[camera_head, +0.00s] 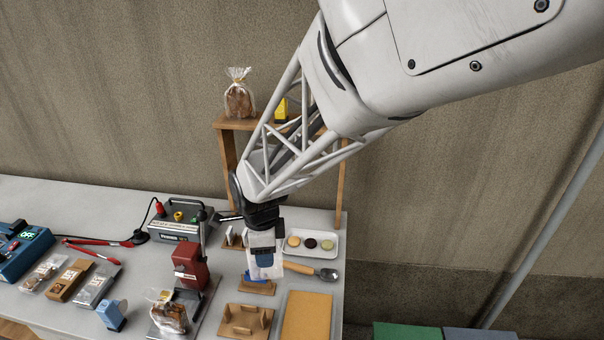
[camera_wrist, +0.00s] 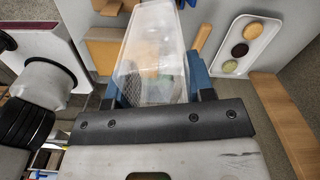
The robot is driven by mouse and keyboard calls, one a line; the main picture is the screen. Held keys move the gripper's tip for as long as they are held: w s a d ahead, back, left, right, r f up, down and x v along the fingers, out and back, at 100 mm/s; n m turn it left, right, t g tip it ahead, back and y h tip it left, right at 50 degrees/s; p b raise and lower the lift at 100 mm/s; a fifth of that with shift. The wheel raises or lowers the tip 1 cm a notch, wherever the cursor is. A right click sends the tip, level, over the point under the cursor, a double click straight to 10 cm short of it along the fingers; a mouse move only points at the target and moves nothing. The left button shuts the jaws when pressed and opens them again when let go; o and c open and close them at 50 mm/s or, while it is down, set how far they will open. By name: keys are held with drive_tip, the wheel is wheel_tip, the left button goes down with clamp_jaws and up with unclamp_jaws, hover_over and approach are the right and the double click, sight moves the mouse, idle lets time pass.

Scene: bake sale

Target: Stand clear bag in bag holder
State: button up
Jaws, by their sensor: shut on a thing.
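A clear bag (camera_wrist: 152,40) is held between the blue fingers of my gripper (camera_wrist: 155,84) and extends away from them in the wrist view. In the head view my gripper (camera_head: 265,254) points down over the table, and the pale, see-through bag (camera_head: 267,270) shows at its fingers. A wooden stand with a blue part (camera_head: 257,286) is just below and behind the bag in the picture. A wooden base with upright pegs (camera_head: 244,321) is nearer the front. I cannot tell for certain which of these is the bag holder, or whether the bag touches anything.
A white tray with three round cookies (camera_head: 311,242) and a wooden-handled scoop (camera_head: 312,270) are to the right. A red device (camera_head: 190,265) and a bagged loaf (camera_head: 170,314) stand left. A wooden shelf (camera_head: 228,160) rises behind. A tan board (camera_head: 306,315) lies at front right.

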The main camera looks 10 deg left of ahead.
drive_tip(key=s+a+f+m, duration=0.3)
drive_tip(key=s+a+f, duration=0.1)
drive_tip(key=s, duration=0.4)
drive_tip(key=shift+f, duration=0.1)
drive_tip(key=shift+f, duration=0.15)
idle(0.4)
drive_tip(key=shift+f, duration=2.25)
drive_tip(key=shift+f, duration=0.6)
drive_tip(key=o, duration=0.7)
drive_tip(key=shift+r, duration=4.5)
